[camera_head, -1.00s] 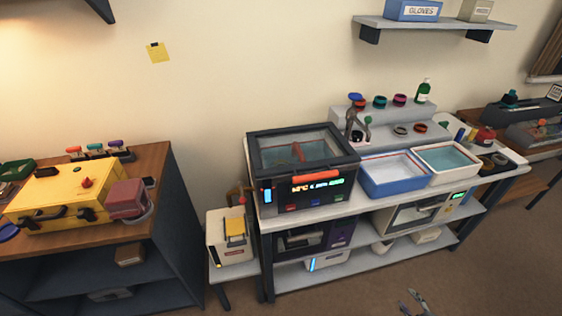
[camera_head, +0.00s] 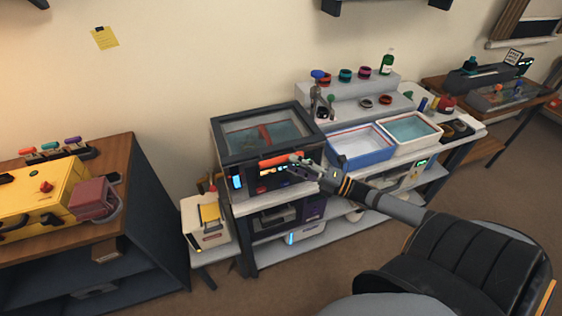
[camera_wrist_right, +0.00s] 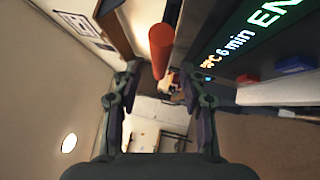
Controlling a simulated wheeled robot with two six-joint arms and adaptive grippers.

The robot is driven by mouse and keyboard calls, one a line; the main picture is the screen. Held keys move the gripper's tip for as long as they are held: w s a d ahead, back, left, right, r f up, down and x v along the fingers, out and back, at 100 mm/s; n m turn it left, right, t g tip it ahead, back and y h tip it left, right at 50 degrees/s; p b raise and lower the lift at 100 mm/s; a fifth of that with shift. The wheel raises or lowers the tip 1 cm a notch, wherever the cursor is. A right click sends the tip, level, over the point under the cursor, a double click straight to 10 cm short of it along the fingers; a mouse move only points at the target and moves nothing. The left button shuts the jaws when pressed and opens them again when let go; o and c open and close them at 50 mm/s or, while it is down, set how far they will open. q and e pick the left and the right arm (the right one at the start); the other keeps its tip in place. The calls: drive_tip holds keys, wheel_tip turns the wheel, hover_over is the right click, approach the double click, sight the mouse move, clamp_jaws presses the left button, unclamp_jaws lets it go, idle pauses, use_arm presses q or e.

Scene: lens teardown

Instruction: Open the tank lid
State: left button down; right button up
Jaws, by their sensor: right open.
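The tank (camera_head: 228,172) is a dark box with a lit front panel, at the left end of the white bench. Its glass lid (camera_head: 262,131) has a dark frame and lies down on the tank. An orange-red handle bar (camera_head: 281,159) is at the lid's front edge. My right gripper (camera_head: 296,164) is at the tank's front, near the handle's right end. In the right wrist view the gripper (camera_wrist_right: 158,80) is open and empty. The orange handle (camera_wrist_right: 160,45) shows ahead, between the fingers in the picture; I see no contact. My left gripper is not in view.
A blue-rimmed tray (camera_head: 361,146) and a white tray (camera_head: 410,131) stand right of the tank. A small white bin (camera_head: 205,224) stands left of the bench. The yellow case (camera_head: 40,200) sits on a wooden cabinet.

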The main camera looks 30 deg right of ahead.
sight(282, 159)
drive_tip(key=b+x, duration=0.1)
drive_tip(key=x, duration=0.4)
clamp_jaws()
idle(0.3)
